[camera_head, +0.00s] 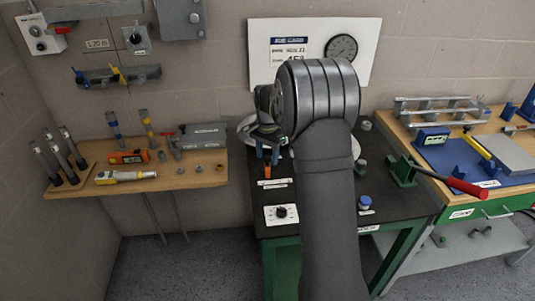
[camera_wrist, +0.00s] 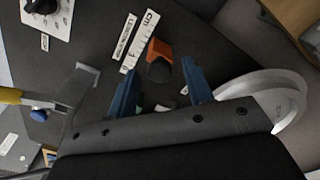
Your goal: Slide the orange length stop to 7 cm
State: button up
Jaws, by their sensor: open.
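The orange length stop (camera_wrist: 161,48) shows between and just beyond the fingertips in the wrist view, with a dark rounded knob (camera_wrist: 160,70) on its near side. A white scale strip (camera_wrist: 140,40) marked "cm" lies beside it, next to a label that seems to read "length stop". In the head view the stop (camera_head: 267,171) is a small orange piece on the dark bench top. My gripper (camera_wrist: 160,68) is open, its two blue fingers on either side of the knob; I cannot tell whether they touch it. In the head view my gripper (camera_head: 267,154) is over the bench, partly hidden by my arm.
A white ring-shaped part (camera_wrist: 285,97) is close to the right finger in the wrist view. A dial box (camera_head: 282,214) sits at the bench's front. A green lever tool with a red handle (camera_head: 465,186) stands to the right. A wooden shelf (camera_head: 190,177) is to the left.

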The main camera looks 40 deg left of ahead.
jog(key=shift+r, duration=0.1)
notch_tip(320, 180, up, 17)
dwell(0.4)
jog(key=shift+r, duration=0.1)
dwell(0.3)
notch_tip(320, 180, down, 18)
jog(key=shift+r, duration=0.25)
jog(key=shift+w+d, duration=0.1)
jog(key=shift+d, duration=0.05)
dwell(0.4)
